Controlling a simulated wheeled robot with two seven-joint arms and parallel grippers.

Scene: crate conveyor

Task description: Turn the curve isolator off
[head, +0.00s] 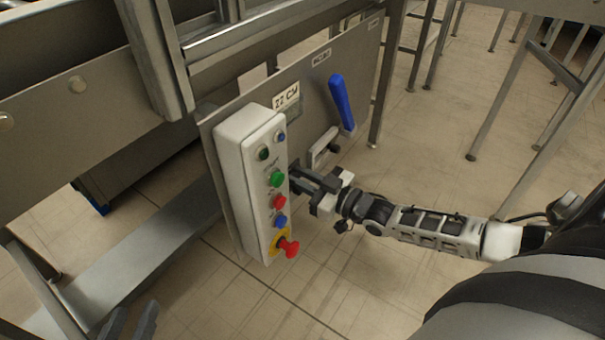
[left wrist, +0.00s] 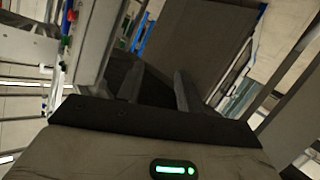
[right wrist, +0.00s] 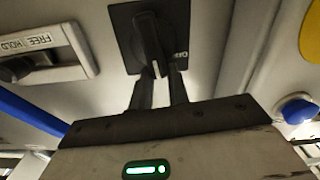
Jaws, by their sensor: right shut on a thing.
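The curve isolator (right wrist: 148,40) is a black rotary knob on a black square plate, fixed to a grey panel in the right wrist view. A white mark on the knob points down towards my gripper in that picture. Its lettering is partly covered. My right gripper (right wrist: 160,80) is shut on the knob, one finger on each side. In the head view my right gripper (head: 298,178) reaches in close beside the white control box, and the isolator is mostly hidden there. My left gripper (head: 133,322) is at the bottom left, open and empty, with its fingers (left wrist: 158,85) apart in the left wrist view.
The white control box (head: 232,145) carries several coloured buttons and a red knob (head: 288,247) on yellow. A blue lever (head: 342,103) and a FREE/HOLD plate (right wrist: 35,42) are on the panel (head: 300,75). Conveyor framework (head: 85,80) stands left.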

